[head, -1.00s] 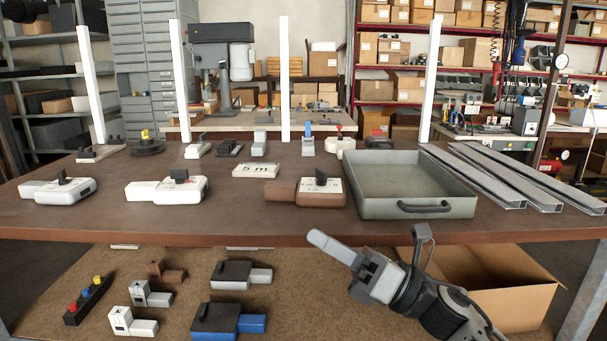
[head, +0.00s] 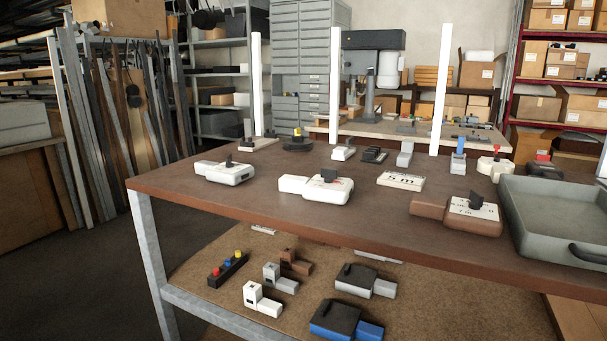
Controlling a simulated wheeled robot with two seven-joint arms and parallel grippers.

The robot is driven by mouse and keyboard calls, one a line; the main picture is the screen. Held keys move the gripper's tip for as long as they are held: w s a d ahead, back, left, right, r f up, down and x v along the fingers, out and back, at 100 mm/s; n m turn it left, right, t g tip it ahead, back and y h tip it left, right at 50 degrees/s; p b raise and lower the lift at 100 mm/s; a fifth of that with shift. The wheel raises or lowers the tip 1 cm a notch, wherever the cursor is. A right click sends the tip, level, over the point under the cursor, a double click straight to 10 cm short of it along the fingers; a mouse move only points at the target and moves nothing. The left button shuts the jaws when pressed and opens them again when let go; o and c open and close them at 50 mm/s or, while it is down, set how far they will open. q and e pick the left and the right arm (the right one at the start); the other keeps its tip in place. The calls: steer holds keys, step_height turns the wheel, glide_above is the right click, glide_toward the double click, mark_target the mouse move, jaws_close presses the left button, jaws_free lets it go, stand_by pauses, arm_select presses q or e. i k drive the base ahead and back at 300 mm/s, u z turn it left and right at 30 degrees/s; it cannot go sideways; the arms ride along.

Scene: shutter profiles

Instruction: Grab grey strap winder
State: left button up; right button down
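Several winder-like units are in the head view; which one is the grey strap winder I cannot tell for sure. On the lower shelf are a light grey unit with a black top (head: 368,281), a blue unit with a black top (head: 345,320), a small grey unit (head: 279,278), a white one (head: 261,300) and a brown one (head: 296,262). On the tabletop are two whitish units with black knobs, one at the left (head: 225,172) and one nearer the middle (head: 318,187), and a brown unit (head: 458,213). Neither gripper is in view.
The brown tabletop (head: 230,205) overhangs the lower shelf (head: 440,305), leaving a low gap. A metal leg (head: 150,260) stands at the left corner. A grey tray (head: 555,220) is at the right. White posts rise along the back. The floor at left is clear.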

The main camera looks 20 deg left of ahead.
mark_target(218, 173)
steer(key=u, duration=1.15)
